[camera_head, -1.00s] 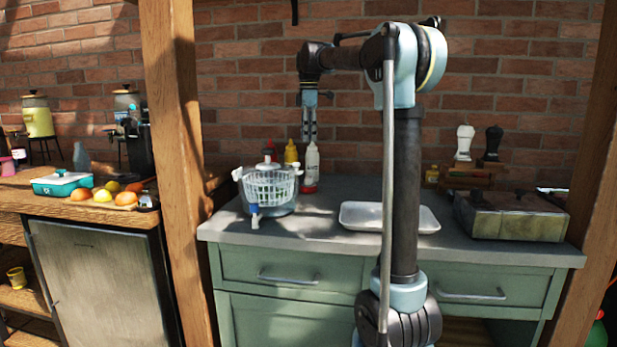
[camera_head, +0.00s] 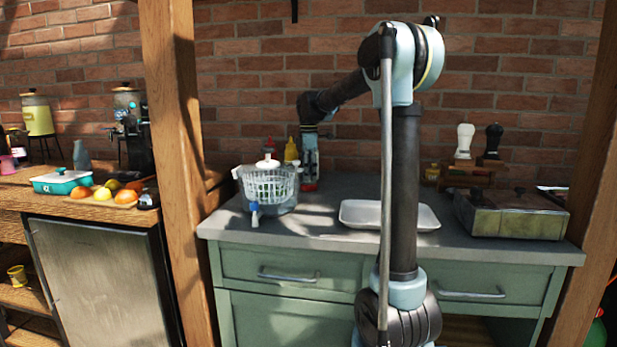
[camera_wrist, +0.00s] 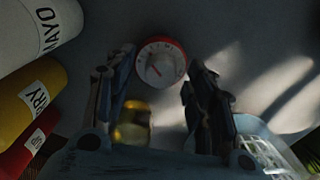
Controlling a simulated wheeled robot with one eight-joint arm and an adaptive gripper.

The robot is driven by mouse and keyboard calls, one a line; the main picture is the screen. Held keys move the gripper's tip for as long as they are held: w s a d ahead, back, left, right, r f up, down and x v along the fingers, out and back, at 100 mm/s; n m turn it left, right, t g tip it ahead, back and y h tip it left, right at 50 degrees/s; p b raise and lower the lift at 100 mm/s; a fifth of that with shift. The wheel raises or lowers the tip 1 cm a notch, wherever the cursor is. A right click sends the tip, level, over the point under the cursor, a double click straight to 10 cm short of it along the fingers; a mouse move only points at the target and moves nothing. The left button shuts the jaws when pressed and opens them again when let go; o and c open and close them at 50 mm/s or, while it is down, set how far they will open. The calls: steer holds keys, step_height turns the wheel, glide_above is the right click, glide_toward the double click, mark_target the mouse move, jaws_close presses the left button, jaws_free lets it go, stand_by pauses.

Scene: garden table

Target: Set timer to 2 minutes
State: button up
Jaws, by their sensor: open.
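The timer (camera_wrist: 160,62) is a round white dial with a red rim, seen from above in the wrist view. A dark pointer shows on its face, but the numbers are too small to read. In the head view a small red patch, probably the timer (camera_head: 309,188), shows on the counter just below my gripper (camera_head: 310,172). In the wrist view my gripper (camera_wrist: 161,73) is open, with its fingers on either side of the dial and apart from it. I cannot tell the exact height of the fingertips above it.
Mayo (camera_wrist: 38,28), yellow (camera_wrist: 32,95) and red (camera_wrist: 30,145) bottles stand close at left in the wrist view. A salad spinner (camera_head: 268,187) is left of my gripper. A white tray (camera_head: 428,216) and a metal box (camera_head: 512,216) lie to the right on the counter (camera_head: 325,239).

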steer(key=shift+f, duration=0.3)
steer(key=c, duration=1.1)
steer(key=shift+m, duration=0.8)
steer(key=o, duration=1.1)
steer(key=shift+w, duration=0.1)
